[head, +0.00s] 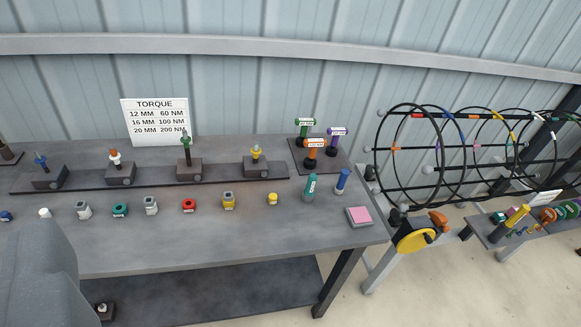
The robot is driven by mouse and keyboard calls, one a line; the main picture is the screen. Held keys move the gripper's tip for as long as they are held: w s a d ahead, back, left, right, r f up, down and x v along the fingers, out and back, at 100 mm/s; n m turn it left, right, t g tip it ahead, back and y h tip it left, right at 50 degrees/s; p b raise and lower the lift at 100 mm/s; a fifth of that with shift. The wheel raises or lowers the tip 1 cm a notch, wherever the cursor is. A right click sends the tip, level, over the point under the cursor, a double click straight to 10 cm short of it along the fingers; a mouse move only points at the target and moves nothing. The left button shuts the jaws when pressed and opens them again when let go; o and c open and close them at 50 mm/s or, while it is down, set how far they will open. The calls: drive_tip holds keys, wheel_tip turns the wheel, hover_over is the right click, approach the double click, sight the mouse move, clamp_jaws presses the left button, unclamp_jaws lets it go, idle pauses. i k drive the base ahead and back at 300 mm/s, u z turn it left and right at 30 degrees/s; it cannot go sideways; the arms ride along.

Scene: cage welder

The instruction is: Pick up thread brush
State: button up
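No item is readably marked as the thread brush. Two upright handle-like cylinders stand near the right end of the grey bench (215,235): a teal one (310,188) with a white label too small to read, and a blue one (342,181) just right of it. Either could be the brush; I cannot tell. My gripper's fingers are not in view. A blurred grey shape at the lower left, probably part of my own arm, covers the bench's left front.
A pink pad (360,216) lies at the bench's right corner. Several small nuts and caps line the bench before a rail of blocks with studs (190,168). Three labelled tools stand on a dark plate (330,165). A torque sign (156,120) stands behind. A ring cage (450,160) is at right.

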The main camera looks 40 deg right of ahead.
sight(307, 194)
drive_tip(key=z, duration=0.5)
drive_tip(key=i, duration=1.3)
drive_tip(key=z, duration=0.7)
drive_tip(key=k, duration=0.75)
drive_tip(key=z, duration=0.2)
drive_tip(key=i, duration=0.8)
drive_tip(key=u, duration=0.05)
